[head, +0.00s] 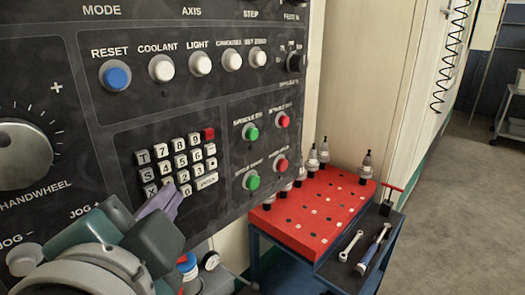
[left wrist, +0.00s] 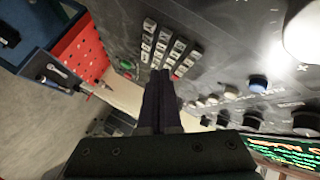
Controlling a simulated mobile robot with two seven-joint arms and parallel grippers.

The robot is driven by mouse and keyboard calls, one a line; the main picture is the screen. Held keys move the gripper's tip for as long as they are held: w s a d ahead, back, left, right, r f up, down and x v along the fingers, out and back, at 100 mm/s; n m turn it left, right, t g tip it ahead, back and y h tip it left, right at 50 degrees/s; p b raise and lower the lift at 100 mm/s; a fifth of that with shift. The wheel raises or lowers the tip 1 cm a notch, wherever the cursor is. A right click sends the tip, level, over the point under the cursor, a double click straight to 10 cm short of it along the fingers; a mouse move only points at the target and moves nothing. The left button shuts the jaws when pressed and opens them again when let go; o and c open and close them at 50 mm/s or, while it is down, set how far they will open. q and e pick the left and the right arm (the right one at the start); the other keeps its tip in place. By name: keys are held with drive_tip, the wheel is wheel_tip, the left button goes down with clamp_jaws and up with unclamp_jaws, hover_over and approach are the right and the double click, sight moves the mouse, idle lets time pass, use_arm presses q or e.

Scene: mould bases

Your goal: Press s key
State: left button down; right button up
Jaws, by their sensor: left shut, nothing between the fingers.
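The keypad (head: 178,163) is a block of white keys with one red key on the dark control panel. The S key (head: 147,174) is in its left column, just below the T key (head: 143,157). My left gripper (head: 168,198) is shut and empty, with its purple-grey fingers just below and in front of the keypad's lower left corner. The fingers hide part of the bottom keys. In the left wrist view the shut fingers (left wrist: 160,75) point at the edge of the keypad (left wrist: 165,46). I cannot tell whether they touch it. My right gripper is in neither view.
A row of buttons with a blue reset button (head: 115,76) lies above the keypad, and green and red buttons (head: 252,134) lie to its right. The handwheel dial (head: 22,155) is at the left. A red-topped tool cart (head: 320,207) stands right of the panel.

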use_arm(q)
drive_tip(key=shift+w+a, duration=0.75)
drive_tip(key=shift+a, duration=0.25)
drive_tip(key=shift+w+a+p, duration=0.1)
drive_tip(key=shift+p, duration=0.25)
idle(1.1)
drive_tip(key=shift+w+a, duration=0.2)
drive_tip(key=shift+a, duration=0.05)
drive_tip(key=shift+w+a, duration=0.2)
drive_tip(key=shift+a, duration=0.1)
idle(0.7)
drive_tip(key=shift+s+d, duration=0.5)
drive_tip(key=shift+d, duration=0.15)
idle(0.3)
drive_tip(key=shift+s+d+b, duration=0.4)
drive_tip(key=shift+s+d, duration=0.4)
drive_tip(key=shift+d, duration=0.2)
drive_tip(key=shift+s+d+b, duration=0.4)
drive_tip(key=shift+s+d, duration=0.35)
drive_tip(key=shift+d, duration=0.25)
